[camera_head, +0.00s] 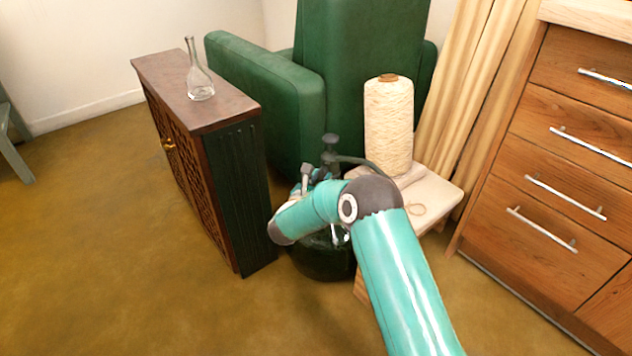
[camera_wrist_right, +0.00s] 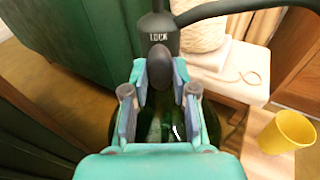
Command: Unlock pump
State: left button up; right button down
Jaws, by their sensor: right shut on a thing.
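The pump (camera_head: 330,150) is a dark grey sprayer top on a dark green glass bottle (camera_head: 322,262), standing on the floor between the cabinet and the small table. In the right wrist view, the pump's collar (camera_wrist_right: 158,24) carries the word LOCK, and a black hose runs off it to the right. A rounded dark knob (camera_wrist_right: 160,66) sits just below that word. My right gripper (camera_wrist_right: 160,80) is shut on the knob, one finger on each side. In the head view, my right gripper (camera_head: 308,174) is at the pump, partly hidden by my own arm. My left gripper is not in view.
A dark cabinet (camera_head: 256,190) bearing a glass flask (camera_head: 200,82) stands close on the left. A green armchair (camera_head: 265,90) is behind. A pale table (camera_head: 442,186) with a yarn cone (camera_head: 388,125) is on the right. A yellow cup (camera_wrist_right: 287,132) shows lower right.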

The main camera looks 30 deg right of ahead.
jog(key=shift+s+d+f, duration=0.15)
jog(key=shift+f, duration=0.2)
jog(key=c, duration=1)
grip_release()
jog(key=shift+o, duration=0.4)
jog(key=shift+r, duration=0.1)
jog(key=v, duration=1.2)
